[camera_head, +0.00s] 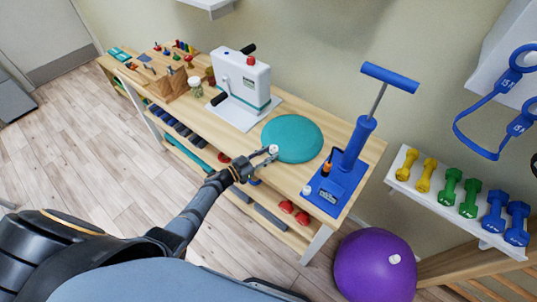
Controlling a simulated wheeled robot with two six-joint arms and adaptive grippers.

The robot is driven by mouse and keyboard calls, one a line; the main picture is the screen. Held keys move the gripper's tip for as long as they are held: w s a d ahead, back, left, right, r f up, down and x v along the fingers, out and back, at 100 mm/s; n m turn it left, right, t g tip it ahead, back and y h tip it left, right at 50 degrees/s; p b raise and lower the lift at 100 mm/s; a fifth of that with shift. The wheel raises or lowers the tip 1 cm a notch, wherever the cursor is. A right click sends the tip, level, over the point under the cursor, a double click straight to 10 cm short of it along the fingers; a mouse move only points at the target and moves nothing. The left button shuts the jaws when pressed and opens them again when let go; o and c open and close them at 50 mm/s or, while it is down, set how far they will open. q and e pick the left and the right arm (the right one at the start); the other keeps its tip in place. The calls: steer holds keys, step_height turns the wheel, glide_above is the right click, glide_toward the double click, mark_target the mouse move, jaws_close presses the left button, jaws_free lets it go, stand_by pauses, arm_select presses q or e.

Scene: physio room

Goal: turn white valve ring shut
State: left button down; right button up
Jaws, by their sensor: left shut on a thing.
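The white valve ring (273,149) is a small white piece at the near-left edge of the teal round cushion (293,138) on the wooden bench. My left gripper (268,155) reaches in from the lower left and is shut on the white valve ring, with its fingertips at the cushion's edge. The fingers partly hide the ring, and its turn position is too small to tell. My right gripper is not in view.
A blue pump (343,165) with a tall T-handle stands right of the cushion. A white hand-crank device (243,85) stands to the left. A purple ball (374,265) is on the floor. Dumbbells (450,185) lie on a wall shelf at right.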

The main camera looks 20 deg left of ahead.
arm_select(q)
steer(key=c, duration=1)
jaws_free()
steer(key=shift+d, duration=0.1)
steer(key=v, duration=1.2)
